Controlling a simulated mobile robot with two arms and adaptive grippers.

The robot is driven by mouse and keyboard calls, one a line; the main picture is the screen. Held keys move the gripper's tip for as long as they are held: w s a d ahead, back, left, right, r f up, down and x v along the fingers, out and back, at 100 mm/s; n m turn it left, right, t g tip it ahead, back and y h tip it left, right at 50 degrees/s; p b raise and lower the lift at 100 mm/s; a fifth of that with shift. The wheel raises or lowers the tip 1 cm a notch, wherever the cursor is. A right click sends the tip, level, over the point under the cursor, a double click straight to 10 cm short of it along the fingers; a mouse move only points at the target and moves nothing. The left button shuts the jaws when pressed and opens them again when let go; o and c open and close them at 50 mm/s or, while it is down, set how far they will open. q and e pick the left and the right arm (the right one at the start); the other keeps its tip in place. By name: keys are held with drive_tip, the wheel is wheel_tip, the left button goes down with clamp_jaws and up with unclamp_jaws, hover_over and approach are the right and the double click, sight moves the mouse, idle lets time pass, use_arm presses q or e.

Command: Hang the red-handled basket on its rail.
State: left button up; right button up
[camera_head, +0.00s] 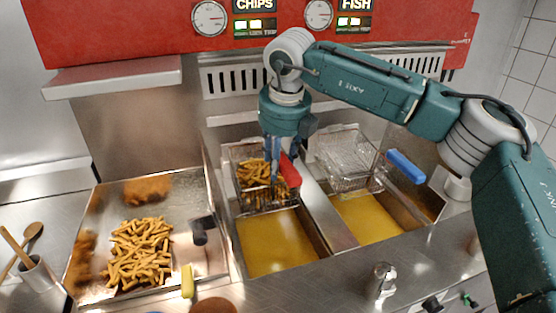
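The red-handled basket is a wire basket (240,197) with chips (258,174) inside, at the back of the left fryer well. Its red handle (291,174) points toward the front right. My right gripper (275,176) points down over the basket, its fingers right beside the handle. I cannot tell whether the fingers close on the handle or only overlap it in the picture. The rail (232,118) runs along the back wall behind the wells. My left gripper is not in view.
An empty wire basket (345,155) with a blue handle (405,167) sits over the right well. Yellow oil (270,242) shows in the left well. A metal tray (196,180) with chips and fried pieces is at left. A shaker (381,281) stands in front.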

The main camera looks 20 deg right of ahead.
drive_tip(key=o, duration=0.3)
drive_tip(key=shift+s+f, duration=0.1)
